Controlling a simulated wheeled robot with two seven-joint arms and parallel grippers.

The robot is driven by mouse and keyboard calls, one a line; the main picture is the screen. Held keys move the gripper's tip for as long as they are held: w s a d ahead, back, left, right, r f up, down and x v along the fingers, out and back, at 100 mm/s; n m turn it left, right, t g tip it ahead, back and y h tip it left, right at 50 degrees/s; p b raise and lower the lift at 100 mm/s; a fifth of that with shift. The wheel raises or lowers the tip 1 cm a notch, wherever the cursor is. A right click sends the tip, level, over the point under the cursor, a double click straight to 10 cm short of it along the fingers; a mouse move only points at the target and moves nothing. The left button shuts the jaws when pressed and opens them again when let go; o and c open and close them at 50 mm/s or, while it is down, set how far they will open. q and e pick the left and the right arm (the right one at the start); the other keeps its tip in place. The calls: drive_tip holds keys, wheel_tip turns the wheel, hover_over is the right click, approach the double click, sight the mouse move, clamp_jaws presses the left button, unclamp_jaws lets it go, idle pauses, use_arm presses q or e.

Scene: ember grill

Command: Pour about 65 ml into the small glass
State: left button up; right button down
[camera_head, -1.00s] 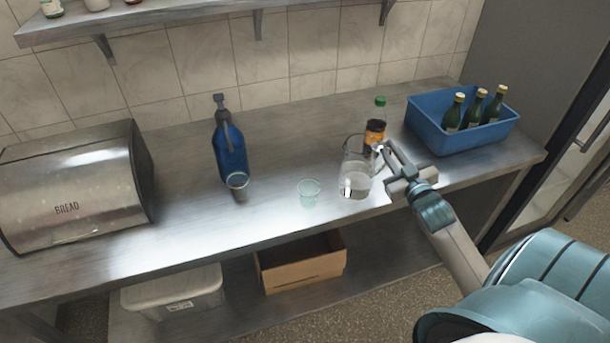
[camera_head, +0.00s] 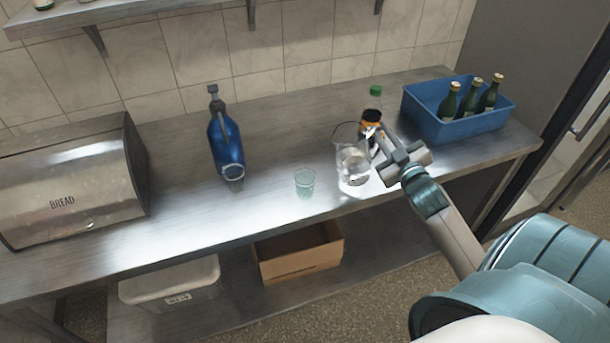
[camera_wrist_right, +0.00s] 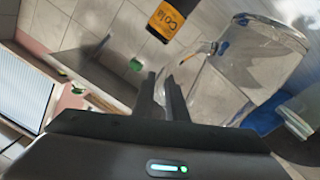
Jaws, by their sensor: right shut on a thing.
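The clear glass jug (camera_head: 352,168) holds clear liquid and leans slightly left, toward the small glass. My right gripper (camera_head: 377,143) is shut on the jug's handle from the right. In the right wrist view the jug (camera_wrist_right: 255,70) fills the upper right, beside my gripper fingers (camera_wrist_right: 170,95). The small glass (camera_head: 305,184) stands upright on the steel counter, a short way left of the jug. I cannot tell whether there is liquid in it, and no stream shows. My left gripper is out of view.
A dark cola bottle (camera_head: 371,122) with a green cap stands right behind the jug. A blue crate (camera_head: 435,125) of green bottles is at the right. The counter (camera_head: 270,190) between is clear.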

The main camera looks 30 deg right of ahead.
sight(372, 127)
drive_tip(key=shift+w+a+r+n, duration=0.2)
drive_tip(key=shift+a+r+n, duration=0.4)
drive_tip(key=shift+r+n, duration=0.15)
drive_tip(key=shift+w+a+r+n+b, duration=0.1)
drive_tip(key=shift+a+r+n+b, duration=0.2)
drive_tip(key=shift+a+n, duration=0.15)
drive_tip(key=shift+w+a+r+n+b, duration=0.1)
drive_tip(key=shift+a+r+n+b, duration=0.15)
drive_tip(key=shift+a+n, duration=0.2)
drive_tip(key=shift+w+a+r+n+b, duration=0.2)
drive_tip(key=shift+a+n+b, duration=0.1)
drive_tip(key=shift+a+n, duration=0.45)
drive_tip(key=shift+w+a+r+n+b, duration=0.1)
drive_tip(key=shift+a+n+b, duration=0.25)
drive_tip(key=shift+a+n, duration=0.2)
drive_tip(key=shift+w+a+r+n+b, duration=0.1)
drive_tip(key=shift+a+n+b, duration=0.25)
drive_tip(key=shift+n, duration=0.3)
drive_tip(key=shift+w+a+f+n+t+b, duration=0.1)
drive_tip(key=shift+a+n+t+b, duration=0.2)
drive_tip(key=shift+a+n+b, duration=0.35)
drive_tip(key=shift+a+r+n+y+p, duration=0.15)
drive_tip(key=shift+r+n+y+p, duration=0.15)
drive_tip(key=shift+n, duration=0.25)
drive_tip(key=shift+w+a+r+n, duration=0.2)
drive_tip(key=shift+a+r+n, duration=0.4)
drive_tip(key=shift+n, duration=0.2)
drive_tip(key=shift+w+a+r+n+p, duration=0.15)
drive_tip(key=shift+a+r+n+p, duration=0.25)
drive_tip(key=shift+a+n+p, duration=0.1)
